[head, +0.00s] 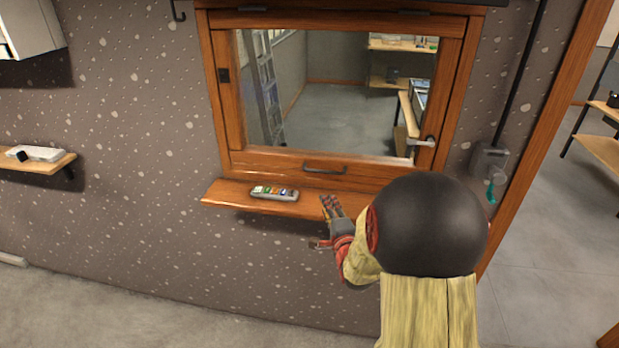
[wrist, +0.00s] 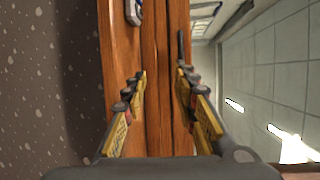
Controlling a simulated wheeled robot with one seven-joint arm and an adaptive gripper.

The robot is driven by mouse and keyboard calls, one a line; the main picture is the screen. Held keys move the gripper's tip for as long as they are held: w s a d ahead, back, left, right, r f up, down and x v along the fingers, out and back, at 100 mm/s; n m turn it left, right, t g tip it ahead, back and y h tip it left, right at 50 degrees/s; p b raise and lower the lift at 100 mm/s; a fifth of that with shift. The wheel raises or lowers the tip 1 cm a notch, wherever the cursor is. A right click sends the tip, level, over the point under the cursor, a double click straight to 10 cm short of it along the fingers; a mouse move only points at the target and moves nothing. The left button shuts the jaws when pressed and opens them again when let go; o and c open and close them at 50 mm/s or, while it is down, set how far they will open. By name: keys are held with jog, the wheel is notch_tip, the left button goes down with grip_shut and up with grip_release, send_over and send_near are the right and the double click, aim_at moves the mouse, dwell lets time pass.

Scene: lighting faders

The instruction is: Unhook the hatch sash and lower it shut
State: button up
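The wooden hatch sash (head: 270,163) with its glass pane lies in the wooden frame, its bottom rail just above the sill; it looks down, with no clear gap. A dark pull handle (head: 325,168) is on that rail. A silver lever (head: 427,141) sits at the right stile. A small dark hook (head: 178,12) hangs on the wall at upper left, with nothing seen on it. My gripper (head: 322,222) is at the sill's front edge, below and right of the pull handle. In the wrist view my gripper (wrist: 160,76) has its fingers apart, wood behind them, nothing held.
The wooden sill (head: 225,195) carries a grey remote-like device with coloured buttons (head: 274,193). A wall box (head: 489,161) with a conduit and a green item is to the right. A wall shelf (head: 45,163) is at left.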

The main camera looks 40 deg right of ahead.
jog(key=w+d+r+t, duration=0.1)
jog(key=w+d+r, duration=0.2)
jog(key=w, duration=0.4)
jog(key=shift+d+r+n+t, duration=0.2)
jog(key=shift+r+n+t, duration=0.1)
jog(key=shift+r+n, duration=0.15)
grip_shut()
dwell(0.7)
jog(key=c, duration=0.5)
grip_release()
jog(key=o, duration=0.5)
